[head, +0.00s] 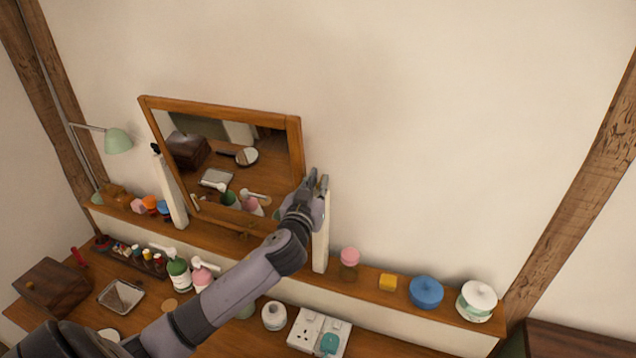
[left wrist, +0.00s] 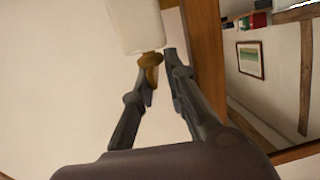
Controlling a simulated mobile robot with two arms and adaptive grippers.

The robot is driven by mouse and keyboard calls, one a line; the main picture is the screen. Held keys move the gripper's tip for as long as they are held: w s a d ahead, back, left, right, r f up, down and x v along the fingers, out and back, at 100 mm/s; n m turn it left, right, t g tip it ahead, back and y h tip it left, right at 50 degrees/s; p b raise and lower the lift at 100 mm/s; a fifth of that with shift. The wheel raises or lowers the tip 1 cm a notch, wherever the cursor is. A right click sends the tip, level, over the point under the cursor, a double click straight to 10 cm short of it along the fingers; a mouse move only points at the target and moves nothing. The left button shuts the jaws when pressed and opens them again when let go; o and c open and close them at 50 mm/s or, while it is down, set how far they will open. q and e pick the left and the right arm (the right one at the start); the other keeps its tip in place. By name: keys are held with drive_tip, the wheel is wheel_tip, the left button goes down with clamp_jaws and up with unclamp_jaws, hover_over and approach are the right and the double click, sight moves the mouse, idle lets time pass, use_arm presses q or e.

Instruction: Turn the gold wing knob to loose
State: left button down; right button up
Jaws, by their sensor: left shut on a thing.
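The gold wing knob (left wrist: 151,62) shows in the left wrist view, on the side of the white post (left wrist: 135,24) beside the mirror's wooden frame (left wrist: 205,65). My left gripper (left wrist: 159,72) is shut on the knob, with the fingers on either side of it. In the head view my left gripper (head: 318,180) is at the top of the right white post (head: 321,240), next to the tilted mirror (head: 225,160). The gripper hides the knob there. A black knob (head: 155,148) shows on the left post. My right gripper is not in view.
The shelf right of the post holds a pink-lidded jar (head: 349,257), a yellow block (head: 388,283), a blue pot (head: 426,291) and a white jar (head: 477,298). Bottles, a wooden box (head: 52,287) and a socket block (head: 318,331) stand below. The wall above is bare.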

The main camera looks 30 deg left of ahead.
use_arm(q)
drive_tip(key=shift+d+f, duration=0.1)
drive_tip(key=shift+d, duration=0.15)
drive_tip(key=shift+d+f+n+g+y+b, duration=0.15)
drive_tip(key=shift+n+g+y+b, duration=0.15)
drive_tip(key=shift+n+y+b, duration=0.45)
drive_tip(key=n+g+y+b, duration=0.3)
drive_tip(key=g+b, duration=0.1)
drive_tip(key=b, duration=0.2)
drive_tip(key=n+g+y+b, duration=0.4)
drive_tip(key=b, duration=0.3)
drive_tip(key=w+d+n+g+y+b, duration=0.1)
drive_tip(key=n+g+y+b, duration=0.2)
drive_tip(key=b, duration=0.4)
drive_tip(key=shift+r+n+g+y, duration=0.25)
drive_tip(key=shift+n+g, duration=0.1)
drive_tip(key=shift+g, duration=0.55)
drive_tip(key=n+g, duration=0.1)
drive_tip(key=n+g+b, duration=0.1)
drive_tip(key=g, duration=0.1)
drive_tip(key=shift+w+r, duration=0.2)
drive_tip(key=shift+w+a+r+n+g+b, duration=0.1)
drive_tip(key=shift+n+g+b, duration=0.15)
drive_tip(key=shift+n+g, duration=0.5)
drive_tip(key=shift+r+n+g+b, duration=0.1)
drive_tip(key=shift+n+g+b, duration=0.2)
drive_tip(key=shift+g, duration=0.75)
drive_tip(key=shift+n+g, duration=0.55)
drive_tip(key=shift+g, duration=0.25)
